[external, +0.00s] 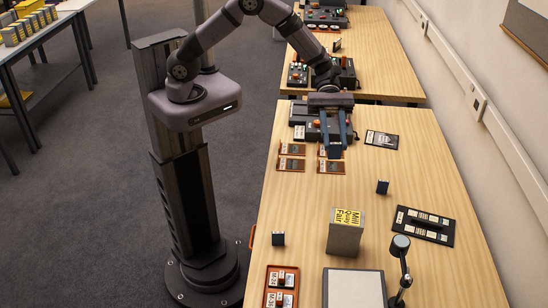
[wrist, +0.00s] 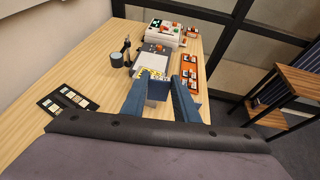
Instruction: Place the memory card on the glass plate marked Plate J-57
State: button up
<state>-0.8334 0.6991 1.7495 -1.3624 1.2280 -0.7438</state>
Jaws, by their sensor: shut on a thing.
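My gripper (external: 336,140) is over the far half of the near table, above a group of small brown-framed plates (external: 291,164). It is shut on a small dark blue piece, which appears to be the memory card (external: 335,154). The wrist view shows this piece (wrist: 157,91) between the two blue fingers. It hides part of the right-hand plates (external: 331,167). The plates carry labels too small to read, so I cannot tell which is Plate J-57.
A grey box (external: 345,238) marked "Mill Quay Fair" stands nearer the camera. Two small dark blocks (external: 382,187) (external: 278,239), a black tray of cards (external: 425,238), an orange tray (external: 270,300) and a lamp (external: 401,243) stand around it. A dark labelled card (external: 381,139) lies right of my gripper.

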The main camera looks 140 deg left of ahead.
jog(key=w+a+f+n+t+y+b, duration=0.1)
jog(key=w+a+n+y+b, duration=0.2)
jog(key=a, duration=0.5)
jog(key=w+a+f+n+t+y+b, duration=0.1)
jog(key=a+n+y+b, duration=0.25)
jog(key=a, duration=0.35)
jog(key=w+a+f+n+t+y+b, duration=0.1)
jog(key=w+a+n+y+b, duration=0.2)
jog(key=a, duration=0.5)
jog(key=s+a+r+n+g+y+b, duration=0.1)
jog(key=s+a+n+y+b, duration=0.1)
jog(key=a+y, duration=0.15)
jog(key=s+a+n+g+y+b, duration=0.1)
jog(key=s+a+n+y+b, duration=0.15)
jog(key=a, duration=0.25)
jog(key=n+g+y+b, duration=0.6)
jog(key=n+g+b, duration=0.3)
jog(key=n+g, duration=0.3)
send_over(372, 141)
notch_tip(372, 141, down, 8)
jog(key=shift+s+f+b, duration=0.15)
jog(key=shift+f+b, duration=0.35)
jog(key=shift+f, duration=4.65)
jog(key=shift+f, duration=0.2)
